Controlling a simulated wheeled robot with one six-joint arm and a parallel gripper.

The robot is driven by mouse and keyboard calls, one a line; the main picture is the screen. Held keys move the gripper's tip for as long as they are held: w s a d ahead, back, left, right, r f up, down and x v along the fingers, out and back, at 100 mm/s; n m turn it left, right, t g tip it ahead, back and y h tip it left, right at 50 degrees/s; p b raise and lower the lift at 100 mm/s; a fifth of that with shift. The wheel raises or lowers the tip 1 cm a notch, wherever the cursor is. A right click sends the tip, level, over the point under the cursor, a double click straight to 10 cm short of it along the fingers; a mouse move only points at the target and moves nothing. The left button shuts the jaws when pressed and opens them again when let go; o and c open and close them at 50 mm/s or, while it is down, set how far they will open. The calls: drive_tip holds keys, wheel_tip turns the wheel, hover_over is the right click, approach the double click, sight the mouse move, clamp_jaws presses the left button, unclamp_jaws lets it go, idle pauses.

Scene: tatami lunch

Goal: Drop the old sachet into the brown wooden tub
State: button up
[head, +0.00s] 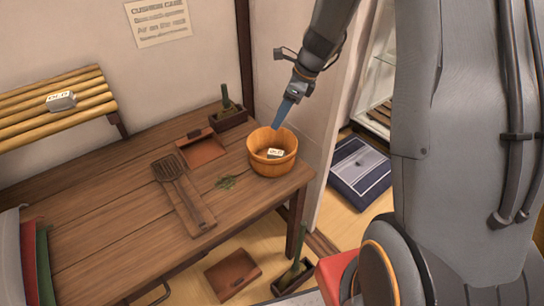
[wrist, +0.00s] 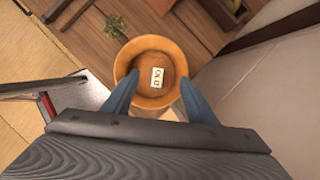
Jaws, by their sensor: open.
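The brown wooden tub (head: 262,166) stands on the right end of the wooden table. A small white sachet (head: 274,154) with dark lettering lies inside it; in the wrist view the sachet (wrist: 157,77) lies on the floor of the tub (wrist: 122,62). A similar white block marked like "OLD" (head: 61,101) rests on the bamboo slat shelf at the left. My gripper (head: 279,118) is above the tub, with its blue fingers pointing down. In the wrist view the fingers of my gripper (wrist: 158,86) are apart, with nothing between them.
A slatted wooden paddle (head: 185,193), a brown tray (head: 203,147) and a small box with a green upright object (head: 228,112) are on the table (head: 105,220). A wall stands close behind the tub.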

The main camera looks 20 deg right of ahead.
drive_tip(key=shift+b+v, duration=0.3)
drive_tip(key=shift+v, duration=2.5)
drive_tip(key=s+a+f+n+h, duration=0.1)
drive_tip(key=s+n+h, duration=0.1)
drive_tip(key=s+n, duration=0.9)
drive_tip(key=s+a+f+n+g+h, duration=0.1)
drive_tip(key=s+a+n, duration=0.1)
drive_tip(key=s+n, duration=0.9)
drive_tip(key=shift+n+h, duration=0.4)
drive_tip(key=shift+n, duration=0.7)
drive_tip(key=shift+s+a+f, duration=0.1)
drive_tip(key=shift+a, duration=0.05)
